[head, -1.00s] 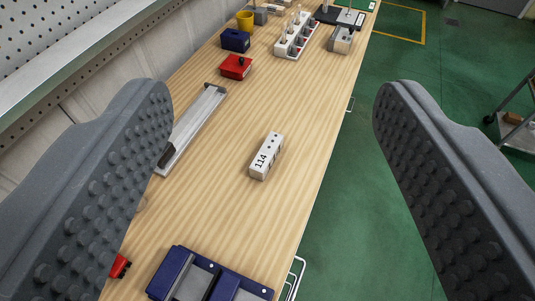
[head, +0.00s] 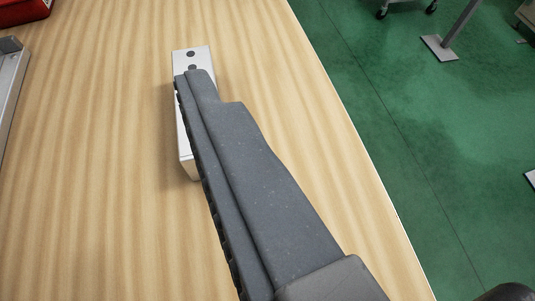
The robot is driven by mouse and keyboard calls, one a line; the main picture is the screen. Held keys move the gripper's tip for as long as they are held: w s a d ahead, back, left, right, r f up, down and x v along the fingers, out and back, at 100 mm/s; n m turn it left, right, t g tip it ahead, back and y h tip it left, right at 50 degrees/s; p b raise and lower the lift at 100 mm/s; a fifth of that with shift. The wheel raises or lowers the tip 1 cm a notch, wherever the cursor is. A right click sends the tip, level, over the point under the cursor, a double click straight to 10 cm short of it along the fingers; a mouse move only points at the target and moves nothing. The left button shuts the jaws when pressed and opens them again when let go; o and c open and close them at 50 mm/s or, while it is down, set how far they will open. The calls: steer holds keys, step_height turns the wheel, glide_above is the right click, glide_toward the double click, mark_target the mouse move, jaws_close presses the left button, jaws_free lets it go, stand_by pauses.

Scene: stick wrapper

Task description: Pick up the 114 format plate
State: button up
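The 114 format plate (head: 192,56) is a pale block with dark holes in its top, lying on the wooden bench in the head view. Its left edge and far end show; the rest, with the number, is hidden behind my gripper. My gripper (head: 198,82) shows as one long grey finger running from the lower right up over the plate, with studs along its left edge. The other finger is not visible. I cannot tell whether the finger touches the plate or how wide the gripper is open.
The wooden bench (head: 90,200) is clear around the plate. A red object (head: 22,11) and the end of a metal rail (head: 9,85) are at the left edge. The bench's right edge drops to a green floor (head: 430,150), where a wheeled stand's legs show.

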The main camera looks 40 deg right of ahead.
steer(key=f, duration=0.2)
steer(key=d+f+g+h, duration=0.1)
steer(key=f, duration=0.2)
steer(key=s+d+f+h, duration=0.1)
steer(key=f, duration=0.1)
steer(key=shift+s+d+f+m+g, duration=0.1)
steer(key=shift+d+f+m+g, duration=0.1)
steer(key=shift+d+m+g, duration=0.1)
steer(key=b, duration=0.1)
glide_toward(198, 57)
steer(key=shift+w+a+f+b, duration=0.15)
steer(key=shift+f+b, duration=0.1)
steer(key=shift+f, duration=0.25)
steer(key=shift+w+d+f+b, duration=0.1)
steer(key=shift+w+f+b, duration=0.15)
steer(key=shift+f, duration=0.25)
steer(key=shift+w+a+f+b, duration=0.1)
steer(key=shift+f+b, duration=0.2)
steer(key=shift+f, duration=0.25)
steer(key=shift+w+d+f, duration=0.15)
steer(key=shift+w+d, duration=0.15)
steer(key=shift+w, duration=0.25)
jaws_close()
